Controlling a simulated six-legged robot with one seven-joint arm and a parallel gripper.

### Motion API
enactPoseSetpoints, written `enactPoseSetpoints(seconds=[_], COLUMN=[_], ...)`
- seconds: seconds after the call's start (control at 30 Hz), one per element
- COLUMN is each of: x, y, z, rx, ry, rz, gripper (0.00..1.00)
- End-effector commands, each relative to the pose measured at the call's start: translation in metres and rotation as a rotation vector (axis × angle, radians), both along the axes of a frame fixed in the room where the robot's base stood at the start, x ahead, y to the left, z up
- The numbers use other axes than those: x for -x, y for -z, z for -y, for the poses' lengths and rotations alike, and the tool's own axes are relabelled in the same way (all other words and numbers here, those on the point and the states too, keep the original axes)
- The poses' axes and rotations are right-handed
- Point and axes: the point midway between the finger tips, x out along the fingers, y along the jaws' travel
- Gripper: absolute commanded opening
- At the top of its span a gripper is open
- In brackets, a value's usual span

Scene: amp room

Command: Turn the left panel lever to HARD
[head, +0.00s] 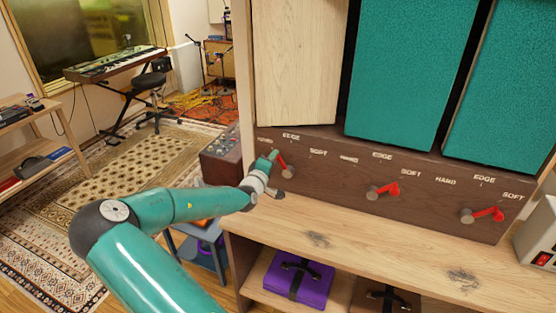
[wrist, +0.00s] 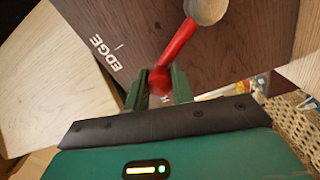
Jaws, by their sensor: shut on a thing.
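The left panel lever is a red handle (head: 284,163) on a round metal hub (wrist: 207,8), at the left of the dark wooden control panel (head: 335,179). In the head view the handle points up and left from its hub. My gripper (head: 273,157) is shut on the handle; in the wrist view its two fingers (wrist: 159,88) straddle the red knob end. The EDGE label (wrist: 106,52) and its tick lie to one side of the handle. A letter H shows just past the knob; the rest of that word is hidden by my gripper.
A middle lever (head: 384,190) and a right lever (head: 483,214) both point right. Teal panels (head: 405,65) and a pale wood panel (head: 298,65) stand above. A wooden shelf (head: 400,250) runs below, with a purple case (head: 312,283) underneath.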

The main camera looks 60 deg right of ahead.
Motion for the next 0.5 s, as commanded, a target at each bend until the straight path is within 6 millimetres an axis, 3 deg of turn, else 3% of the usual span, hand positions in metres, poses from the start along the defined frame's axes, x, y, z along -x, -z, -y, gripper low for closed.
enactPoseSetpoints(seconds=[0.5], x=[-0.015], y=[0.013], z=[-0.002], rx=[0.037], ry=[0.001], rz=[-0.238], gripper=[0.00])
